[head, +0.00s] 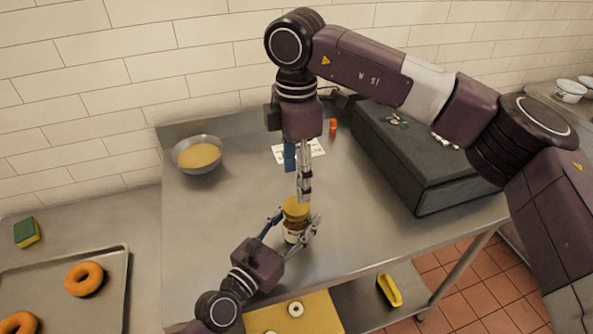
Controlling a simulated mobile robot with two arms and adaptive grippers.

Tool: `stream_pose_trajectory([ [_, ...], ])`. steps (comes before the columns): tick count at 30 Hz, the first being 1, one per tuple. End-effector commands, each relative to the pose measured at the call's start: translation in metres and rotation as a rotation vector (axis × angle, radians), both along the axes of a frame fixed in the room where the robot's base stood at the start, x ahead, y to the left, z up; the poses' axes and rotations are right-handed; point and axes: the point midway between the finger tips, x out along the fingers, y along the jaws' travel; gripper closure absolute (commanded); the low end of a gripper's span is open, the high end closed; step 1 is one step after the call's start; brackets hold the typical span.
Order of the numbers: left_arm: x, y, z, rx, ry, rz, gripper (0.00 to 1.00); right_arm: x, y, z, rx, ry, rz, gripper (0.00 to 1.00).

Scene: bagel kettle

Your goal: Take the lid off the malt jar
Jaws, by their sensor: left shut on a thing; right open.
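The malt jar (292,236) stands near the front edge of the steel table, with a label on its side and its yellow lid (295,210) on top. My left gripper (294,225) is shut around the jar's body, one finger on each side. My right gripper (304,195) points down from above, open, with its fingertips just over the lid or at its back right edge. I cannot tell whether they touch the lid. They cover part of its far side.
A metal bowl of yellow grains (199,155) stands at the back left of the table (225,215). A large dark box (425,165) takes up the right. A small orange-capped bottle (333,126) and a white card (312,149) lie behind my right gripper. A bagel tray (120,275) is at the left.

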Motion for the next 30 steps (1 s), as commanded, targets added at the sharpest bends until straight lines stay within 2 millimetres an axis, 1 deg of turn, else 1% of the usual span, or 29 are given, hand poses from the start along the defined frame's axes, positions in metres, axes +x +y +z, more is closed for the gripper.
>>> stream_pose_trajectory([
  [9,0.000,0.000,0.002,-0.002,-0.002,0.001,1.00,-0.001,-0.001,-0.049,-0.002,0.003,0.001,0.45],
  [12,0.000,0.000,0.002,-0.002,-0.002,0.001,1.00,-0.001,-0.001,-0.061,-0.001,0.003,0.001,0.45],
  [15,0.000,0.000,0.002,-0.002,-0.002,0.001,1.00,0.000,0.000,-0.068,0.000,0.001,0.001,0.45],
  [19,0.000,0.000,0.002,-0.002,-0.002,0.001,1.00,0.000,0.000,-0.073,0.000,0.000,0.001,0.45],
  [25,0.000,0.000,0.002,-0.002,-0.002,0.001,1.00,0.000,-0.001,-0.073,-0.001,0.000,0.001,0.45],
  [26,0.000,0.000,0.002,-0.002,-0.002,0.001,1.00,0.000,-0.001,-0.073,-0.001,0.000,0.001,0.46],
  [30,0.000,0.000,0.002,-0.002,-0.002,0.001,1.00,0.000,-0.001,-0.073,-0.001,0.000,0.001,0.62],
])
